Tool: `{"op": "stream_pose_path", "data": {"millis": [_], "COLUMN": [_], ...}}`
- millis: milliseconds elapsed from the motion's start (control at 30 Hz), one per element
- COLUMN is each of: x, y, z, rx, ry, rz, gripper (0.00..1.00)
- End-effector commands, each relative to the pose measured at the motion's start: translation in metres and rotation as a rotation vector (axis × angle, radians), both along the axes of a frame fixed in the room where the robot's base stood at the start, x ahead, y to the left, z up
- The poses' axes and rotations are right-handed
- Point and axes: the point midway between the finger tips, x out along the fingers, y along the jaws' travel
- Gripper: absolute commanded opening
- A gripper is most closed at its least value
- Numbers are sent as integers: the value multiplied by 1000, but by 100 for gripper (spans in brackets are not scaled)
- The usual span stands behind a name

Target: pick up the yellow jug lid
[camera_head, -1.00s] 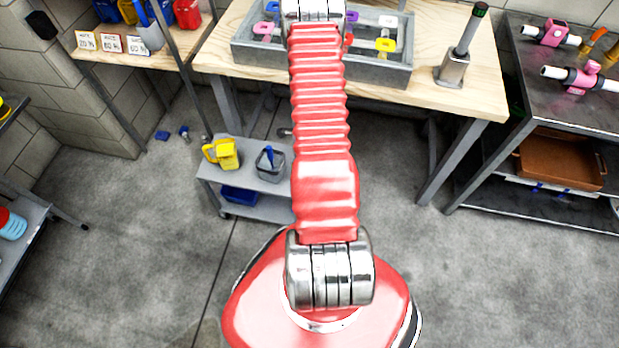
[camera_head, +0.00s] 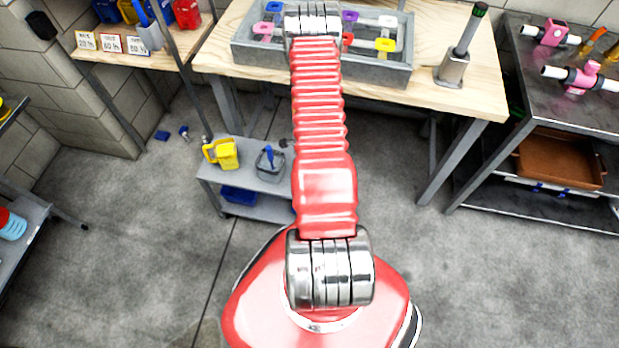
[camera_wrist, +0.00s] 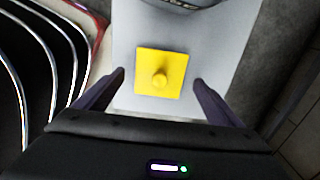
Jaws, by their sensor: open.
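The yellow jug lid (camera_wrist: 175,88), a square plate with a round knob, lies on a pale grey surface in the wrist view. My gripper (camera_wrist: 160,79) is open, with one dark finger on each side of the lid and a gap to it on both sides. I cannot tell how high the fingers are above the lid. A yellow jug (camera_head: 229,154) with a handle stands on the small grey cart (camera_head: 209,172) in the head view. I cannot make out the lid in the head view; my red arm covers part of the cart.
A dark grey container (camera_head: 270,165) with a blue item stands beside the jug. A wooden workbench (camera_head: 480,92) with a grey tray (camera_head: 400,76) stands behind the cart. A dark metal table (camera_head: 530,75) stands at the right. The floor around is open.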

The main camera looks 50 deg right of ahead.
Motion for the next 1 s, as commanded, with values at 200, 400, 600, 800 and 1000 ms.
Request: {"op": "stream_pose_path", "data": {"millis": [200, 400, 600, 800, 1000], "x": [0, 0, 0, 0, 0], "y": [0, 0, 0, 0, 0], "z": [-20, -22, -22, -22, -22], "rx": [0, -1, -1, -1, -1], "ry": [1, 1, 1, 1, 1], "rz": [0, 0, 0, 0, 0], "gripper": [89, 89, 89, 89, 75]}}
